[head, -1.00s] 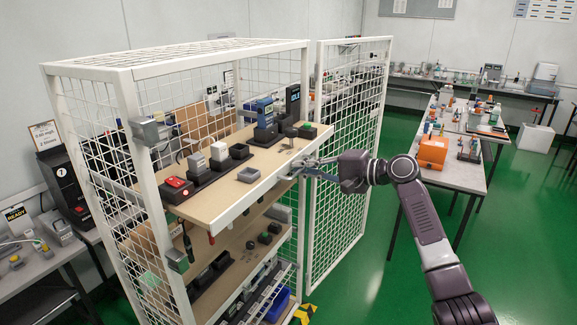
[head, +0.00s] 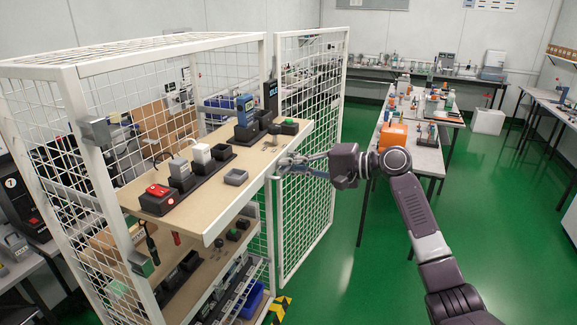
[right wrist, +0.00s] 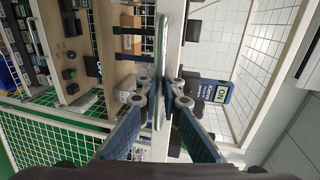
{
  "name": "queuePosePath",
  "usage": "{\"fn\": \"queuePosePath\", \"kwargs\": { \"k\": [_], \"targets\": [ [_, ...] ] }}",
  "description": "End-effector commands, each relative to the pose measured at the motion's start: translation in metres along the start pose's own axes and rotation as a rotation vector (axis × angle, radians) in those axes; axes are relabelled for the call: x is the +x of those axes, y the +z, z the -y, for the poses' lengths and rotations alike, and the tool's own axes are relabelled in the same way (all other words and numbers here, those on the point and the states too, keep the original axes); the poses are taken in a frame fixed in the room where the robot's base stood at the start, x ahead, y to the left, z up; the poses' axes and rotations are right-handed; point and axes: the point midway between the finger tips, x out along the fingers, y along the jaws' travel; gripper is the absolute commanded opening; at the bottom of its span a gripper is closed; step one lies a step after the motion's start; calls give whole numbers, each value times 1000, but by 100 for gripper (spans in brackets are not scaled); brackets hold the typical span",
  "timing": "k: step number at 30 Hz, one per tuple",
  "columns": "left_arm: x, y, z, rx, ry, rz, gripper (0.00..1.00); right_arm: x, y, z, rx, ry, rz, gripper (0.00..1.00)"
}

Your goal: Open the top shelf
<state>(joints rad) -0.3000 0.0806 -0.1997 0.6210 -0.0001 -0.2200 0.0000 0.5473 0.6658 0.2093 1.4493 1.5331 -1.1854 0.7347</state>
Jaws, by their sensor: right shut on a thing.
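The top shelf (head: 215,218) is a beige board with a white front edge inside a white wire cage (head: 75,100). It sticks out well past the cage's front frame. My right gripper (head: 285,165) is at the shelf's front edge, right of its middle. The exact contact is partly hidden by the fingers. My left gripper is not in view.
The cage door (head: 310,140) stands open close behind my right gripper. Lower shelves hold more devices. The green floor (head: 350,270) in front is clear.

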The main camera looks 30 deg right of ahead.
Motion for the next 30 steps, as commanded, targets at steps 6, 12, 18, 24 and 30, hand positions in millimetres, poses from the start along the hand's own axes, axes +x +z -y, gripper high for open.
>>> {"fn": "queuePosePath", "kwargs": {
  "k": [6, 12, 18, 24, 30],
  "targets": [
    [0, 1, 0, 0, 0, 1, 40, 0, 0, -1, 0, 1, 0, 13],
    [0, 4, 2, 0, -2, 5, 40, 0, 0, 0, 0, 0, 0, 13],
    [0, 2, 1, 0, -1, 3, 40, -20, -1, -1, 0, 2, -2, 13],
    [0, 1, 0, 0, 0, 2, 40, -62, -1, -1, -1, 3, -3, 13],
    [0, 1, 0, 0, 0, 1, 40, -100, -1, -2, 1, 4, -2, 13]
  ]
}}
